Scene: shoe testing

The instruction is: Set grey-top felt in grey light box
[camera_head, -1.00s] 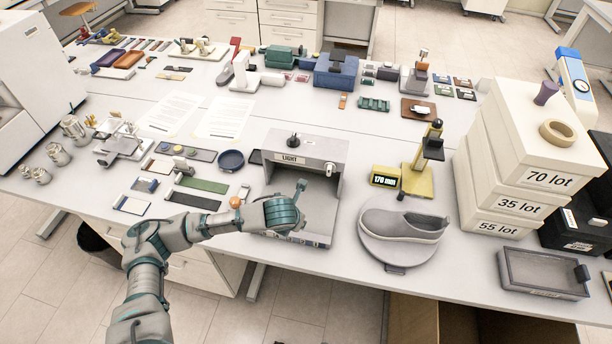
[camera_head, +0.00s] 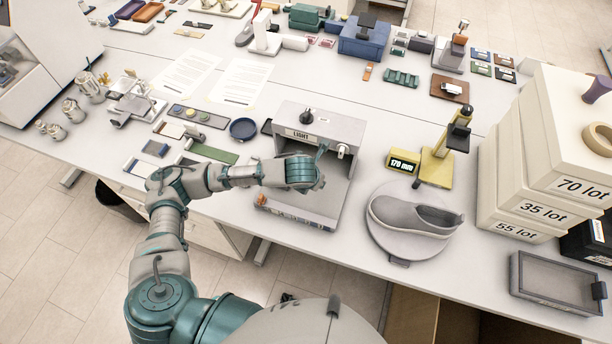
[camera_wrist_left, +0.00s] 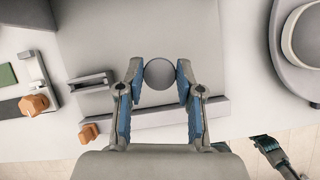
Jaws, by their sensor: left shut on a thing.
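The grey light box (camera_head: 345,130), labelled LIGHT, stands on the table with its open side facing me. My left gripper (camera_head: 320,168) is in its opening, above its floor. In the left wrist view my left gripper (camera_wrist_left: 160,82) is shut on the grey-top felt (camera_wrist_left: 160,73), whose round grey top shows between the fingers. The felt is over the pale floor of the box, behind the front lip (camera_wrist_left: 180,112). Its height above the floor is unclear. A teal and dark part of mine, perhaps the right gripper (camera_wrist_left: 268,145), shows at the lower right; its state is unclear.
A grey shoe (camera_head: 412,215) sits on a round plate right of the box, with a yellow gauge (camera_head: 435,168) behind it. Stacked lot boxes (camera_head: 515,220) stand farther right. Swatches and a blue dish (camera_head: 243,128) lie left. A low block (camera_wrist_left: 90,81) is on the box floor.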

